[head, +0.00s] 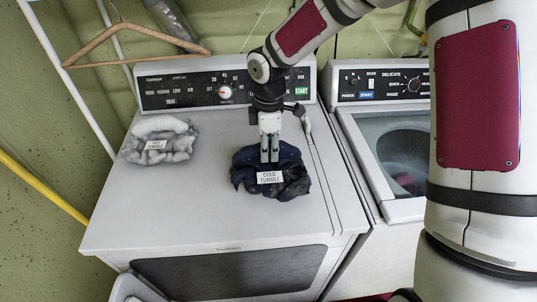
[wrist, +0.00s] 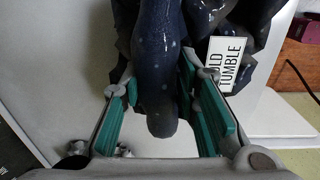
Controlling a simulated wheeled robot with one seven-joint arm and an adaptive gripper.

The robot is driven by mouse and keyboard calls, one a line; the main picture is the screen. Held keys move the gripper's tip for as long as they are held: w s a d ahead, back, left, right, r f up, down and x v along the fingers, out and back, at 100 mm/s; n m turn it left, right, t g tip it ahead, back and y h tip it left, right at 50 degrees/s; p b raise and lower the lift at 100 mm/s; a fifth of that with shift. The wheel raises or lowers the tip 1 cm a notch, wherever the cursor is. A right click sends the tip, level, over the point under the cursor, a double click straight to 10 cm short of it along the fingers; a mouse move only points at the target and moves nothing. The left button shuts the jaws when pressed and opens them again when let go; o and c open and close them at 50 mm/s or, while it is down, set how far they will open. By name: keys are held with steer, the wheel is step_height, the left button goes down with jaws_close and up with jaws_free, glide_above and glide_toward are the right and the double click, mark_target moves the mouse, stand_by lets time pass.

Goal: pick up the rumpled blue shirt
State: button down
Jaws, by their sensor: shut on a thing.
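The rumpled dark blue shirt (head: 292,186) lies in a heap on top of the dryer (head: 215,215), right of its middle. A white label reading "COLD TUMBLE" (head: 270,177) sits on its front. My gripper (head: 270,158) points down into the heap from above. In the wrist view, a fold of the shirt (wrist: 157,75) lies between the two green-padded fingers of my gripper (wrist: 158,115), which are shut on it. The label also shows in the wrist view (wrist: 225,65). The heap appears to rest on the dryer top.
A grey-white rumpled cloth (head: 160,140) with a label lies at the dryer's left. The dryer's control panel (head: 190,88) stands behind. A wooden hanger (head: 130,35) hangs at upper left. The dryer's front left is clear.

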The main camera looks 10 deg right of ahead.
steer(key=s+d+r, duration=0.2)
steer(key=s, duration=1.3)
steer(key=shift+s+d+p, duration=0.25)
steer(key=shift+s+p, duration=0.1)
steer(key=shift+s, duration=0.05)
steer(key=shift+r, duration=0.1)
steer(key=c, duration=2)
jaws_free()
steer(key=shift+c, duration=0.7)
